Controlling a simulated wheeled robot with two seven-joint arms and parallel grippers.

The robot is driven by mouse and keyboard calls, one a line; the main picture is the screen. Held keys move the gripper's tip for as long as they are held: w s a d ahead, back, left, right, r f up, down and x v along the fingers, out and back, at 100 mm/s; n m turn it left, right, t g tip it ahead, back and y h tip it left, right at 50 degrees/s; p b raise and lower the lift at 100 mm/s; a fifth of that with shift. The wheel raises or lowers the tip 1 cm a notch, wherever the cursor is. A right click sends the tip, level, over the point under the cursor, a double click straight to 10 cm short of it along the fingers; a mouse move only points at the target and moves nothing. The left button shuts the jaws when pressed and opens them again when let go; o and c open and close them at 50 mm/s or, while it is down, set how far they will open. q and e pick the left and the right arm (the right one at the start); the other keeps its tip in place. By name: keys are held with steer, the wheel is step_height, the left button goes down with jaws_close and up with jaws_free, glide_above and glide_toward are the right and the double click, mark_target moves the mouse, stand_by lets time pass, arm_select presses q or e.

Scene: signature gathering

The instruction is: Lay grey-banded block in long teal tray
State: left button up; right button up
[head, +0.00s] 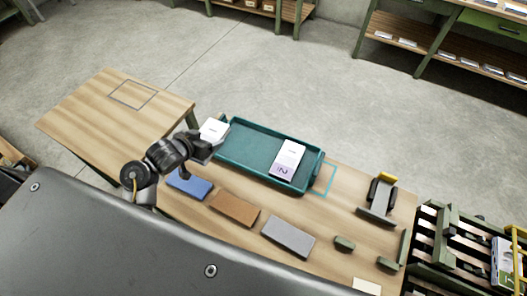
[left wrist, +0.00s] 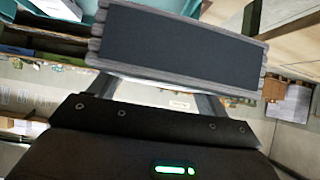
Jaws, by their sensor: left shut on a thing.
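My left gripper (head: 207,143) is shut on a white block (head: 213,130), held at the left end of the long teal tray (head: 246,177). This looks like the grey-banded block; its band is mostly hidden by the gripper. Whether it touches the tray rim I cannot tell. Another white block (head: 288,158) with a lilac band and a numeral lies in the right part of the tray. The tray's left and middle floor is bare. In the left wrist view a dark panel with grey ridged edges fills the top middle. My right gripper is not in view.
Blue (head: 189,183), brown (head: 235,208) and grey (head: 288,236) flat pieces lie in front of the tray. A grey and yellow device (head: 380,195) and small green blocks (head: 344,243) are at right. A teal outline (head: 324,180) marks the table beside the tray. A side table (head: 110,115) stands at left.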

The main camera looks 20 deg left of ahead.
mark_target(227, 133)
arm_select(q)
steer(key=w+d+f, duration=0.1)
steer(key=w, duration=0.1)
steer(key=w+d+f+b, duration=0.1)
steer(key=w, duration=0.1)
steer(key=w+d+f+b, duration=0.1)
steer(key=w+d, duration=0.1)
steer(key=w, duration=0.1)
steer(key=shift+f, duration=0.3)
steer(key=w+f, duration=0.1)
steer(key=w+d+f, duration=0.1)
steer(key=w+f, duration=0.1)
steer(key=w+d+f, duration=0.1)
steer(key=f, duration=0.1)
steer(key=shift+w+d, duration=0.2)
steer(key=shift+w+d+f, duration=0.25)
steer(key=shift+w+f, duration=0.25)
steer(key=shift+f, duration=0.1)
step_height(227, 133, down, 2)
steer(key=shift+f, duration=0.55)
steer(key=shift+f, duration=0.1)
steer(key=o, duration=1)
steer(key=shift+f, duration=0.15)
steer(key=o, duration=0.5)
